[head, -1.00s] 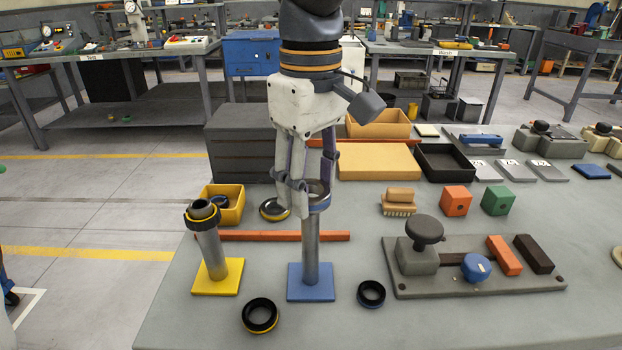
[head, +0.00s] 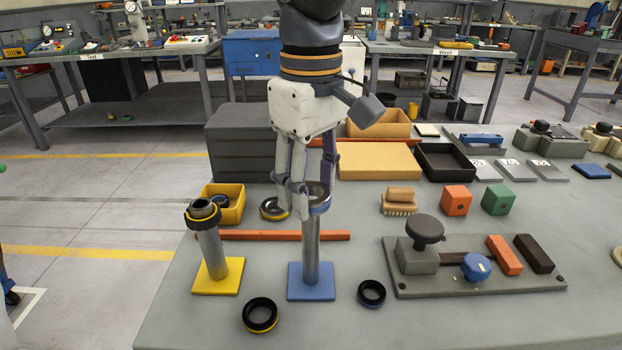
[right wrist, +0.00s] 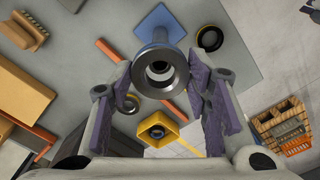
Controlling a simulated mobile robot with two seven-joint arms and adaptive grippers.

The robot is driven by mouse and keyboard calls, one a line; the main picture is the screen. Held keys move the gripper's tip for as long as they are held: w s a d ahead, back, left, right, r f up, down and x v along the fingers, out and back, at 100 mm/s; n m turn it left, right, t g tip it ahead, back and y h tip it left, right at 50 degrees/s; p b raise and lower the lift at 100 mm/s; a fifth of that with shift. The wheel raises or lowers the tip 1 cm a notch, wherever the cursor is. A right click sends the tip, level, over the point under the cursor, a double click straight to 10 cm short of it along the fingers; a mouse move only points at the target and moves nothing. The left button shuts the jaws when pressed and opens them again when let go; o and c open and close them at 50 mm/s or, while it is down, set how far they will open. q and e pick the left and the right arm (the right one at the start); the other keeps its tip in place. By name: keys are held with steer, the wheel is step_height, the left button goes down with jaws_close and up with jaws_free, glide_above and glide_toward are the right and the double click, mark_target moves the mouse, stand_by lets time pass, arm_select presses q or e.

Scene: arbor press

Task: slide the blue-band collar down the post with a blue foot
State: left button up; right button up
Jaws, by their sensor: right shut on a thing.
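The blue-band collar (head: 319,206) is around the upper part of the grey post (head: 311,255), which stands upright on a blue square foot (head: 311,288). My right gripper (head: 303,205) is at the post top from above, shut on the collar, with its fingers on either side. The near finger hides part of the collar. In the right wrist view the collar and post top show as a grey ring (right wrist: 160,88) between the finger pads, and the blue foot (right wrist: 158,22) shows beyond. My left gripper is not in view.
A post with a yellow foot (head: 218,277) stands to the left with a yellow-band collar (head: 203,217) near its top. Loose collars lie left (head: 260,315) and right (head: 371,294) of the blue foot. An orange bar (head: 265,236) lies behind. A fixture plate (head: 410,285) is at right.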

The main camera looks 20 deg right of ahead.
mark_target(311, 206)
steer(key=shift+f, duration=1.75)
steer(key=o, duration=1.4)
step_height(311, 206, up, 12)
